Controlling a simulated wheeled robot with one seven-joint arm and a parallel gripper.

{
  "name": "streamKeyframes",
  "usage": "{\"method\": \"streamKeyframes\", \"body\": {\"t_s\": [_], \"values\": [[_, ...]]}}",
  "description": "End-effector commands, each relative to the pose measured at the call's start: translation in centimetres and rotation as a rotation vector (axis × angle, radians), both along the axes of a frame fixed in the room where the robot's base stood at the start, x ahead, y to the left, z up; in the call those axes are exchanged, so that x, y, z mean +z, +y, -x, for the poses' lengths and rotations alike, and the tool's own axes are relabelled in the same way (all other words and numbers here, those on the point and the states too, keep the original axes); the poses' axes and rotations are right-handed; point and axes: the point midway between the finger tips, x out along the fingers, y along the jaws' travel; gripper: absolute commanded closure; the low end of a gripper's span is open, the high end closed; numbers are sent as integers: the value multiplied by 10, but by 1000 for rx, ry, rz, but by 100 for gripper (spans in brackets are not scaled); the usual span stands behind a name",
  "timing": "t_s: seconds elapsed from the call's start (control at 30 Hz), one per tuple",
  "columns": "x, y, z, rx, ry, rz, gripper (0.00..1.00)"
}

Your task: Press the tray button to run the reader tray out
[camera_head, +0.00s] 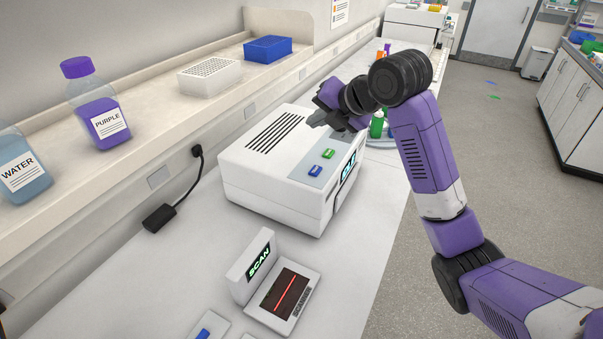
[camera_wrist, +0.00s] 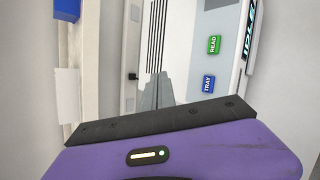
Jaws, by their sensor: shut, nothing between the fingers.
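The reader (camera_head: 275,185) is a white box on the bench with a vented top and a lit screen on its front that appears to read IDLE. On the grey strip of its top sit a blue button (camera_head: 315,171) and a green button (camera_head: 328,154). In the wrist view the blue one is labelled TRAY (camera_wrist: 208,85) and the green one READ (camera_wrist: 214,45). No extended tray shows. My gripper (camera_head: 317,119) is shut and empty above the reader's top, toward its far end. In the wrist view its fingertips (camera_wrist: 159,82) are left of the TRAY button, apart from it.
A scanner (camera_head: 283,298) marked SCAN stands on the bench in front of the reader. A shelf on the left holds WATER (camera_head: 25,175) and PURPLE (camera_head: 104,122) bottles, a white rack (camera_head: 209,77) and a blue box (camera_head: 268,48). A black adapter (camera_head: 160,217) lies by the wall.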

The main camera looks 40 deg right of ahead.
Motion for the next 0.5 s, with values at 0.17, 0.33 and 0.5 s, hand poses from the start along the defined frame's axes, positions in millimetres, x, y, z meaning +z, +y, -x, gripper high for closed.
{"method": "streamKeyframes", "body": {"t_s": [0.17,0.33,0.5], "values": [[-13,2,12,99,80,96,100],[-14,2,13,126,85,126,100],[-13,2,12,125,84,126,100]]}}
